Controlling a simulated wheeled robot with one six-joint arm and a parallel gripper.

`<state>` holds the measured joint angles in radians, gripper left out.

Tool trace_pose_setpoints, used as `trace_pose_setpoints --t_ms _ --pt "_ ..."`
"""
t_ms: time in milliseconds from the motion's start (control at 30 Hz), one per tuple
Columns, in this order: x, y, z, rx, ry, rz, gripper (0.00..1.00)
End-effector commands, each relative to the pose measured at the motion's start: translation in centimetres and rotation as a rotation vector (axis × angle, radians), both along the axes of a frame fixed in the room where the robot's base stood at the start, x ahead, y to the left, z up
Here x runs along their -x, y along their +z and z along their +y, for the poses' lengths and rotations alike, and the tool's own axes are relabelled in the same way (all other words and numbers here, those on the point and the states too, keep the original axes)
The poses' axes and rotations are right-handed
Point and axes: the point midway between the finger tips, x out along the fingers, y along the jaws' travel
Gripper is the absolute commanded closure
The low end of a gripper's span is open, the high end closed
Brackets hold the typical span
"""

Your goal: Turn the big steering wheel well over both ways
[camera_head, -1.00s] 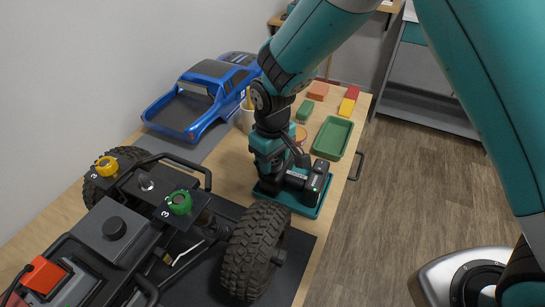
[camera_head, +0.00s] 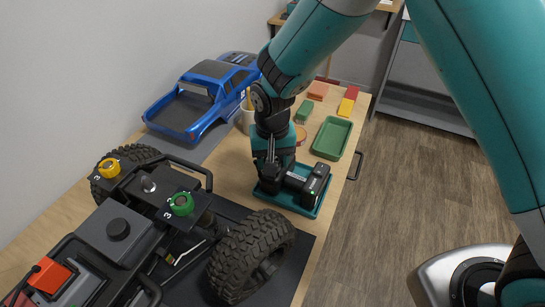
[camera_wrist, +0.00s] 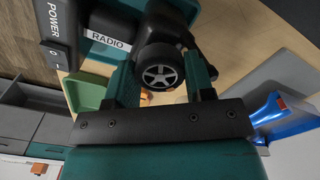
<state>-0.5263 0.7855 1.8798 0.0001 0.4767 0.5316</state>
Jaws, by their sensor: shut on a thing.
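The steering wheel (camera_wrist: 160,68) is a small black wheel with silver spokes on the side of a black radio. The radio (camera_head: 308,182), labelled RADIO in the wrist view (camera_wrist: 108,40), lies in a teal tray (camera_head: 305,208). My gripper (camera_wrist: 161,80) is shut on the steering wheel, one teal finger on each side. In the head view my gripper (camera_head: 271,176) points down at the radio's left end and hides the wheel. The crawler chassis (camera_head: 118,235) stands at left.
A green tray (camera_head: 333,138) and several coloured blocks (camera_head: 347,107) lie behind the radio. A blue truck body (camera_head: 200,98) rests on a grey mat at the back left.

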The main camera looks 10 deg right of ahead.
Motion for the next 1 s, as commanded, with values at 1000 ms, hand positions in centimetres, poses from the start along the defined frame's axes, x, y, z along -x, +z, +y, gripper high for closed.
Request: trace_pose_setpoints --t_ms 1000 --pt "-0.03 0.04 0.03 -0.001 -0.065 -0.001 0.75"
